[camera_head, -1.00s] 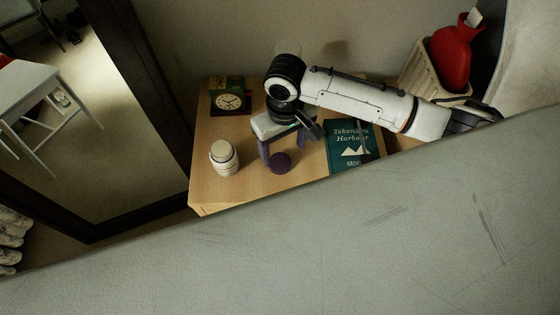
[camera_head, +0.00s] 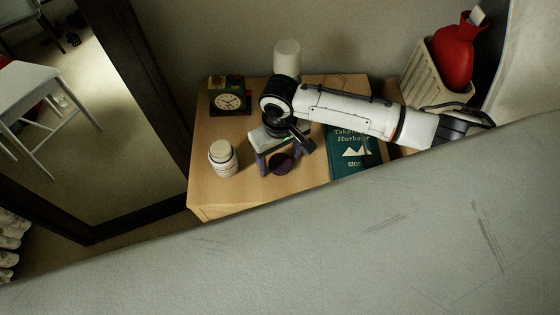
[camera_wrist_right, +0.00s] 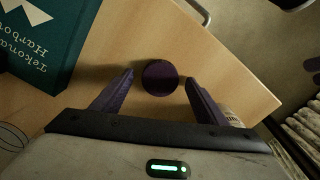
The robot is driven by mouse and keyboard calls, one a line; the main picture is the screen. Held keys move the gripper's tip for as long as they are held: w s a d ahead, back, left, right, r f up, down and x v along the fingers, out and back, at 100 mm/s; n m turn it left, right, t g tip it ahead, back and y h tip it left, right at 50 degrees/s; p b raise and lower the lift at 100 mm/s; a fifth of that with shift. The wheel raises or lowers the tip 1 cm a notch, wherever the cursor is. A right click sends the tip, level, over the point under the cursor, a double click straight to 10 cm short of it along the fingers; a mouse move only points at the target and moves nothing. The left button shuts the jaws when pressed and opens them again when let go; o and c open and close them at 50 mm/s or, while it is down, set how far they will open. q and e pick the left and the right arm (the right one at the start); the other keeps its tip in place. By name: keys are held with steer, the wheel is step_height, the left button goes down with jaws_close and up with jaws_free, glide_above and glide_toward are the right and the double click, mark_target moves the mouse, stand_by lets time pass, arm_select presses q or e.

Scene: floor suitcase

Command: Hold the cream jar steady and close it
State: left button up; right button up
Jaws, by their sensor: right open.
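The white cream jar (camera_head: 223,158) stands upright on the left part of the wooden table, no gripper touching it. Its side shows partly behind a finger in the right wrist view (camera_wrist_right: 233,116). A dark purple round lid (camera_head: 280,163) lies on the table to the right of the jar. In the right wrist view the lid (camera_wrist_right: 160,77) sits between the fingertips, with a gap on each side. My right gripper (camera_head: 277,166) is open, its purple fingers pointing down at the lid. My left gripper is not in view.
A black clock (camera_head: 230,102) stands behind the jar. A teal book (camera_head: 352,153) lies right of my right gripper. A white cylinder (camera_head: 287,57) stands at the back. A beige basket (camera_head: 424,78) with a red hot-water bottle (camera_head: 455,55) is at right. Table front-left is clear.

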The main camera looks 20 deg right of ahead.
mark_target(280, 162)
steer(key=c, duration=1.1)
step_height(280, 162, up, 10)
steer(key=p, duration=0.2)
